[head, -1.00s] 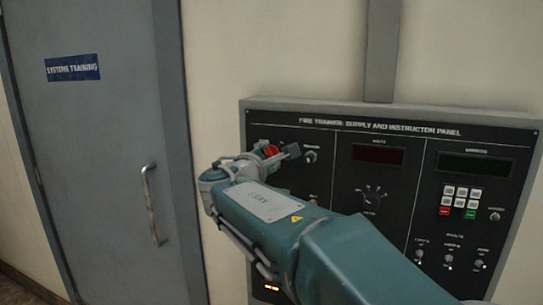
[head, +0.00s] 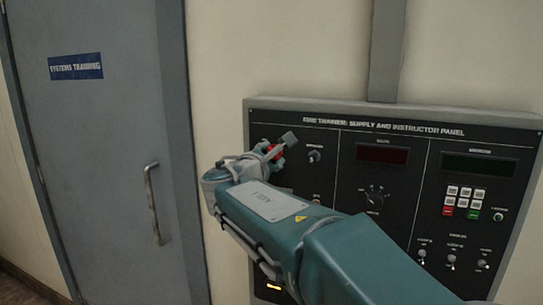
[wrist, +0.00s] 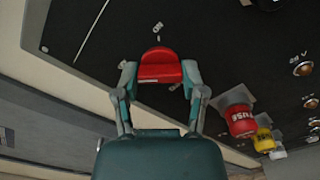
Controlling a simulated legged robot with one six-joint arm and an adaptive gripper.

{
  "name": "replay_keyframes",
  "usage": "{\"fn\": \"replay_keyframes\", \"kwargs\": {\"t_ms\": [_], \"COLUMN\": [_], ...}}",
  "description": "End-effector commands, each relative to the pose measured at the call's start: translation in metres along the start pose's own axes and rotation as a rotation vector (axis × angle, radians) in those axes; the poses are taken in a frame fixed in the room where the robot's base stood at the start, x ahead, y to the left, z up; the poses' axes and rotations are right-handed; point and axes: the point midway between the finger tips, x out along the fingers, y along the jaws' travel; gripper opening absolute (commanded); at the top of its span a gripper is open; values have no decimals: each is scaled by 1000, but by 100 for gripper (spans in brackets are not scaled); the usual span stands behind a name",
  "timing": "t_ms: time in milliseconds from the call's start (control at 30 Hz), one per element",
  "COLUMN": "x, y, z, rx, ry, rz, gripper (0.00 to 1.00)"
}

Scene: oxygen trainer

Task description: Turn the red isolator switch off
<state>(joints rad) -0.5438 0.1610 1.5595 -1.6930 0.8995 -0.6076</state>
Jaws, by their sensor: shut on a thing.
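The red isolator switch (wrist: 160,67) is a red knob on the black panel. In the wrist view it sits between the two fingertips of my gripper (wrist: 158,80), which is shut on it. In the head view a bit of the red switch (head: 273,152) shows at my gripper (head: 280,146), at the panel's upper left. My wrist and fingers hide the rest of it.
The panel (head: 428,113) carries a selector dial (head: 375,194), a keypad (head: 464,197) and several toggles to the right. Red (wrist: 240,119) and yellow (wrist: 264,140) labelled parts lie right of my gripper in the wrist view. A grey door (head: 105,130) stands left.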

Motion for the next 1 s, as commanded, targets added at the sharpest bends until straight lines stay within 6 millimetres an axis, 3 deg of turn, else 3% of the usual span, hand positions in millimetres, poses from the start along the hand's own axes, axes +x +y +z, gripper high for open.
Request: {"fn": "replay_keyframes", "kwargs": {"t_ms": [33,100,567,1000], "x": [0,0,-4,-89], "y": [-3,-3,-1,1], "z": [-6,-6,-1,-5], "rx": [-6,-5,0,-2], "ry": [11,9,3,7], "rz": [-6,-5,-2,1], "gripper": [68,89,89,89]}}
